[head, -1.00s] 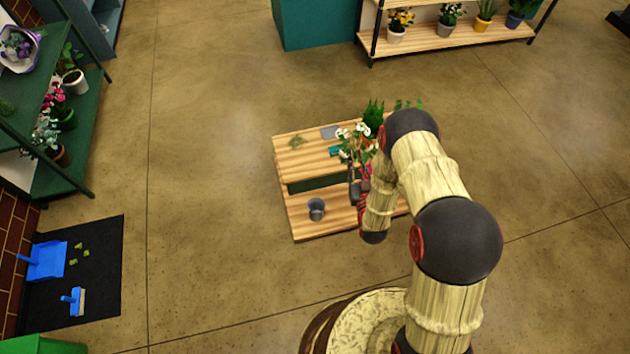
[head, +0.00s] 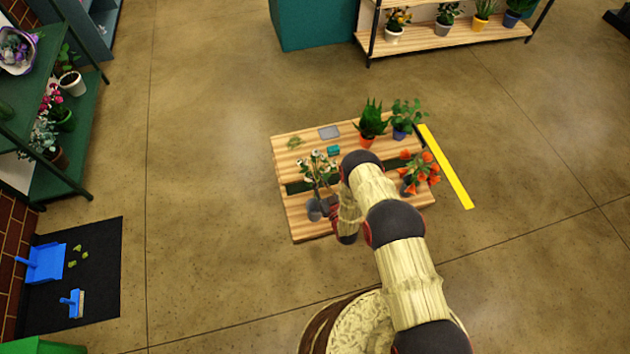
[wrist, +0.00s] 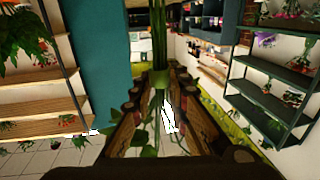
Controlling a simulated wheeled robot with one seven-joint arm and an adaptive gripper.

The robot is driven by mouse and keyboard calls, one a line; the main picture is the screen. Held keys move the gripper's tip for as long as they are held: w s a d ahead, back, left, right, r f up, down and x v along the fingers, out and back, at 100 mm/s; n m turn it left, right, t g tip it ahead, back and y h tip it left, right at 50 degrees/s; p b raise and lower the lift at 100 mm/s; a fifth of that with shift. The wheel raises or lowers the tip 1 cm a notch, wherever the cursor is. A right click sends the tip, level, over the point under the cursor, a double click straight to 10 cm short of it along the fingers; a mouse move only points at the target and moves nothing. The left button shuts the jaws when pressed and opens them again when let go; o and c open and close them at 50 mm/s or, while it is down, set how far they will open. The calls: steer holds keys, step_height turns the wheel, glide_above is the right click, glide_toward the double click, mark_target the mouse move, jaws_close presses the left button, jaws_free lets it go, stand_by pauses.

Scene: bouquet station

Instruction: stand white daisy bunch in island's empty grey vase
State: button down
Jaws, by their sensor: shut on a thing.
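The white daisy bunch (head: 318,168) is upright over the front left of the wooden island (head: 300,228) in the head view. My gripper (head: 329,207) is shut on its green stems, which also show between the fingers in the wrist view (wrist: 160,50). The grey vase (head: 313,212) stands on the island's lower front level, directly beside and partly behind the gripper. The daisy stems overlap the vase in the picture. I cannot tell whether their ends are above its mouth or inside it. The wrist view does not clearly show the vase.
An orange-flowered plant (head: 420,172) stands at the island's right. A spiky plant (head: 371,122) and a leafy plant in a blue pot (head: 404,120) stand at the back. A yellow strip (head: 446,167) marks the floor.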

mark_target(315, 200)
steer(key=shift+s+a+f, duration=0.1)
steer(key=shift+a+f, duration=0.1)
steer(key=shift+f, duration=0.2)
steer(key=shift+s+a+f, duration=0.1)
steer(key=shift+a+f, duration=0.05)
steer(key=shift+f, duration=0.25)
steer(key=shift+f+b, duration=4.15)
steer(key=shift+f, duration=4.45)
steer(key=c, duration=1.7)
jaws_free()
steer(key=shift+o, duration=0.2)
steer(key=v, duration=1.2)
steer(key=shift+d, duration=0.1)
